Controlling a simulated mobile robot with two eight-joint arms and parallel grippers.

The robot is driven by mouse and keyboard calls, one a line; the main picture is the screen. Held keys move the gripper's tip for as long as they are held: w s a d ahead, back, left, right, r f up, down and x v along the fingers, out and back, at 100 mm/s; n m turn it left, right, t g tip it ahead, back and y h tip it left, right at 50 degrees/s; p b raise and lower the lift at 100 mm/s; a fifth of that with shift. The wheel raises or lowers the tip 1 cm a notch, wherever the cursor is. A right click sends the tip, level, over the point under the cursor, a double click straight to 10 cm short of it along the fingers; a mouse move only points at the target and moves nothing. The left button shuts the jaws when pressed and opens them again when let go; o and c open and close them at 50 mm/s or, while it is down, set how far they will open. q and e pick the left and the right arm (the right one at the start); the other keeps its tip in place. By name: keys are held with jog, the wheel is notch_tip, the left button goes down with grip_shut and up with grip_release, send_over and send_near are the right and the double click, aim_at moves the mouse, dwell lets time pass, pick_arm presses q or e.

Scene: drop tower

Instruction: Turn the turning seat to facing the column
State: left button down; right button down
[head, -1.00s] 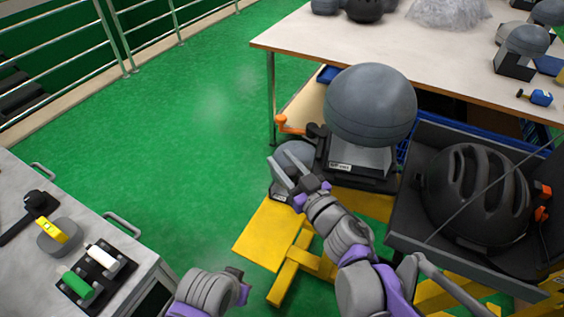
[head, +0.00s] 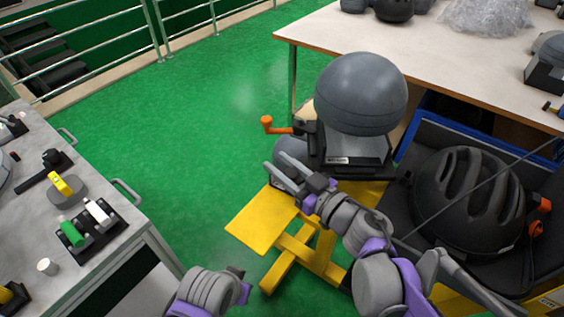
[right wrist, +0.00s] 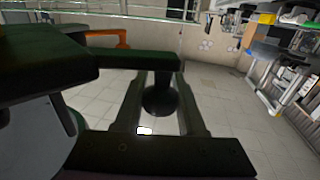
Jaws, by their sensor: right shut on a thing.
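The turning seat (head: 352,168) is a dark block with a small white label on its near face. It carries a large grey headform (head: 362,92). An orange-tipped lever (head: 267,124) sticks out to its left; orange also shows in the right wrist view (right wrist: 110,39). My right gripper (head: 277,178) is at the seat's lower left, in front of a smaller grey rounded shape. In the right wrist view a black ball knob (right wrist: 160,98) sits between its fingers, shut on it. My left gripper (head: 240,283) is at the bottom edge, jaws unclear. I cannot make out the column.
A yellow stand (head: 262,222) is below the seat. A black helmet (head: 470,200) lies in a dark box at right. A workbench (head: 440,50) stands behind, a grey cabinet (head: 110,245) at left. Green floor between is clear.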

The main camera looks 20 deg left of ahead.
jog(key=shift+s+d+n+g+y, duration=0.3)
jog(key=shift+s+d+n+g, duration=0.1)
jog(key=shift+g, duration=0.1)
dwell(0.3)
jog(key=c, duration=0.5)
grip_release()
jog(key=shift+d, duration=0.1)
jog(key=p+v, duration=0.1)
jog(key=v, duration=0.9)
jog(key=shift+d+p, duration=0.35)
jog(key=shift+d, duration=0.05)
jog(key=shift+s, duration=0.1)
